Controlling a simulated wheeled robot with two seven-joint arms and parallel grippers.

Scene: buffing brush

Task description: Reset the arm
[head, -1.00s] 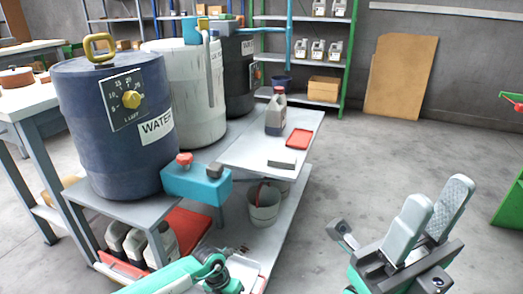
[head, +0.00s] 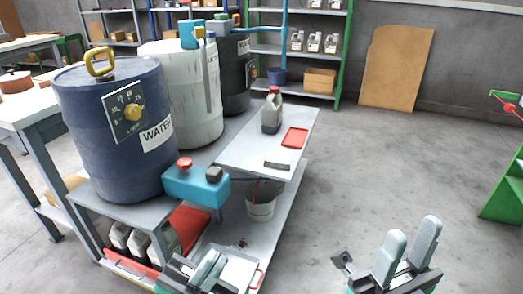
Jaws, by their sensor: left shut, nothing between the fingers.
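My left gripper (head: 208,268) is at the bottom edge, in front of the cart's lower shelf. Its two fingers are close together and nothing shows between them. My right gripper (head: 407,247) is at the bottom right over bare floor. Its two grey pads point up with a gap between them, and it is empty. Both grippers are cut off by the bottom edge of the head view.
The cart (head: 230,155) holds a blue WATER drum (head: 85,125), a white drum (head: 180,110), a bottle (head: 271,115), a red tray (head: 294,138) and a dark flat block (head: 277,165). A bucket (head: 260,207) is below. Floor (head: 400,165) to the right is clear.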

